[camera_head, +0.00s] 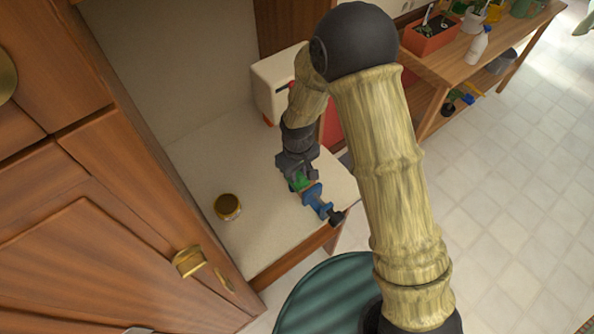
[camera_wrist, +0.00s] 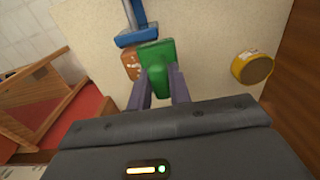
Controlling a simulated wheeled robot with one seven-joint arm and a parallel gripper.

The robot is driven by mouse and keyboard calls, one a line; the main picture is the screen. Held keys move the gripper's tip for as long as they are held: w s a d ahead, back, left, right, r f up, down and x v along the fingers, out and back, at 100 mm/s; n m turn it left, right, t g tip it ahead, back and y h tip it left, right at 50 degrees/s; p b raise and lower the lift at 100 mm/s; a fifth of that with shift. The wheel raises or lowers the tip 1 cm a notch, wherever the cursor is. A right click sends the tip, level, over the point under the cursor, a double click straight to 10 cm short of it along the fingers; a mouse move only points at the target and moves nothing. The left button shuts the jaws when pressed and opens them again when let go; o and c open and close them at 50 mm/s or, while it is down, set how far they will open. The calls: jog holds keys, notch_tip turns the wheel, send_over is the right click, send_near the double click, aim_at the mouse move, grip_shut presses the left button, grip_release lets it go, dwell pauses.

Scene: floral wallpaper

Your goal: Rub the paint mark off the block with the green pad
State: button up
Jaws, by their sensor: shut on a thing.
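My gripper (camera_wrist: 158,84) is shut on the green pad (camera_wrist: 157,58), which sits between its two fingers. The brown block (camera_wrist: 129,66) lies just beyond and left of the pad in the wrist view, partly hidden by it. Pale marks show on the block's visible face. A blue clamp (camera_wrist: 137,38) stands against the block's far side. In the head view the pad (camera_head: 301,182) shows under my gripper (camera_head: 298,174), close to the blue clamp (camera_head: 316,199) near the counter's front edge. I cannot tell whether pad and block touch.
A yellow jar with a brown lid (camera_head: 227,206) stands on the pale counter (camera_head: 210,165), left of my gripper. A cream box-shaped appliance (camera_head: 272,84) stands at the back. Wooden cabinet doors (camera_head: 110,230) border the left. The counter between jar and clamp is clear.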

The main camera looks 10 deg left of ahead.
jog(key=shift+w+d+r, duration=0.1)
jog(key=shift+w+d, duration=0.85)
jog(key=shift+w, duration=0.2)
jog(key=shift+w+d, duration=0.8)
jog(key=shift+d, duration=0.05)
jog(key=shift+w+d, duration=0.15)
jog(key=shift+w, duration=0.2)
jog(key=shift+s+a+f, duration=0.25)
jog(key=shift+s+a, duration=0.75)
jog(key=shift+s, duration=0.25)
